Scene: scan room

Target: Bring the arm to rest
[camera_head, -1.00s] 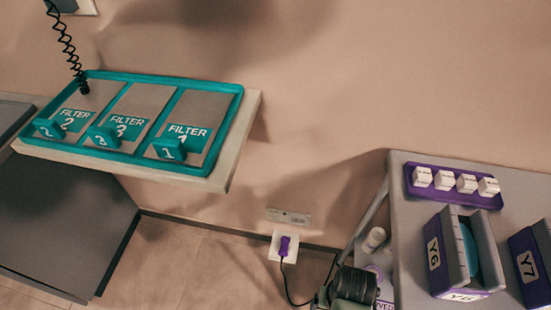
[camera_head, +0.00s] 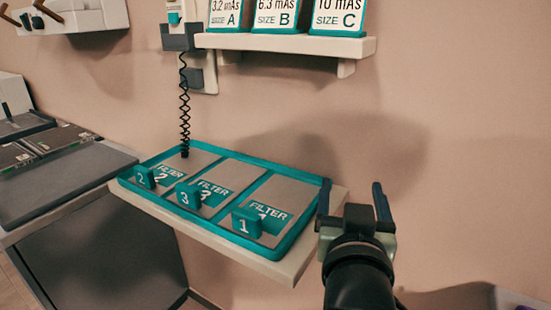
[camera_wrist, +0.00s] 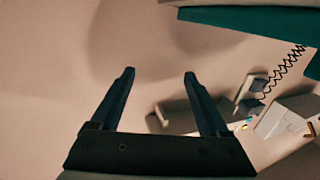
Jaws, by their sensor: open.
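My gripper (camera_head: 353,196) is raised in front of the wall, just right of the filter shelf's right end in the head view. Its two dark fingers are apart, with nothing between them. In the wrist view my gripper (camera_wrist: 160,75) also shows open and empty, with bare wall beyond the fingers. I cannot tell exactly how far the fingers are from the shelf edge.
A wall shelf (camera_head: 285,268) bears a teal-rimmed tray (camera_head: 318,205) with three filter plates and numbered teal tabs. Above is a shelf (camera_head: 290,42) with three size cards. A coiled cord (camera_head: 184,105) hangs at the tray's back. Wall space at right is clear.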

